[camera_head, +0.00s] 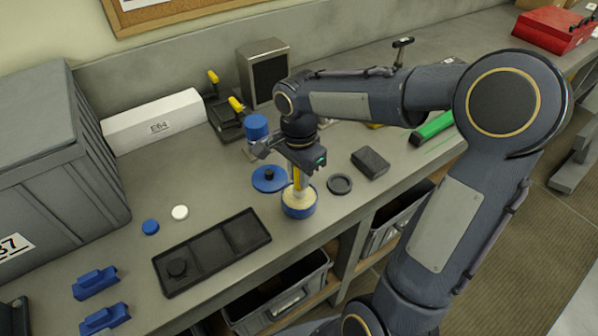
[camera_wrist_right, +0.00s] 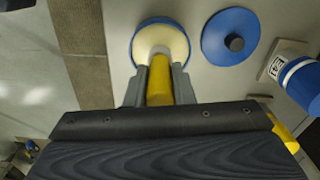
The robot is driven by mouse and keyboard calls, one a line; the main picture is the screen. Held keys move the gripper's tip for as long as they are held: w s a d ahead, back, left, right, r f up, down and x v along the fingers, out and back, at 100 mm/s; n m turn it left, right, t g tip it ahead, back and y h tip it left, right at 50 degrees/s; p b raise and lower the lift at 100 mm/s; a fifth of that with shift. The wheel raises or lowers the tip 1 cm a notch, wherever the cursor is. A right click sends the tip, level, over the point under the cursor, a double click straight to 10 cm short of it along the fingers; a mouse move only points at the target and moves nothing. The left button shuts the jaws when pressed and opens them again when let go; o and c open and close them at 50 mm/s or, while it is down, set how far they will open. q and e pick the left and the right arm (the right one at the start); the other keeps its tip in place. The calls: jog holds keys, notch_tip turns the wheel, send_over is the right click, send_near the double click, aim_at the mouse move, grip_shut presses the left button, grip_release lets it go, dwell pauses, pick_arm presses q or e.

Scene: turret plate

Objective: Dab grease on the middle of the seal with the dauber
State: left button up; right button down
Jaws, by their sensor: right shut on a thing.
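My right gripper (camera_head: 298,172) is shut on the yellow-handled dauber (camera_head: 298,181), which points down into an open blue tub (camera_head: 299,212) of cream-coloured grease. The wrist view shows the yellow handle (camera_wrist_right: 160,88) between the fingers (camera_wrist_right: 158,80) and its pale end over the grease (camera_wrist_right: 160,38). I cannot tell how deep the tip is. A dark flat ring (camera_head: 340,184), which looks like the seal, lies on the bench just right of the tub. My left gripper is not in view.
A blue lid with a black knob (camera_head: 268,179) lies behind the tub. A dark block (camera_head: 370,162) is behind the ring, to its right. A black compartment tray (camera_head: 212,252) lies to the left. Blue and white caps (camera_head: 150,227) and blue blocks (camera_head: 95,283) are further left. Open bins sit below the bench edge.

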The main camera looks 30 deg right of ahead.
jog(key=shift+f+b, duration=0.6)
jog(key=shift+f, duration=0.1)
dwell(1.6)
jog(key=shift+r, duration=0.15)
jog(key=shift+r+p, duration=2.7)
jog(key=shift+r, duration=0.75)
jog(key=shift+f, duration=0.1)
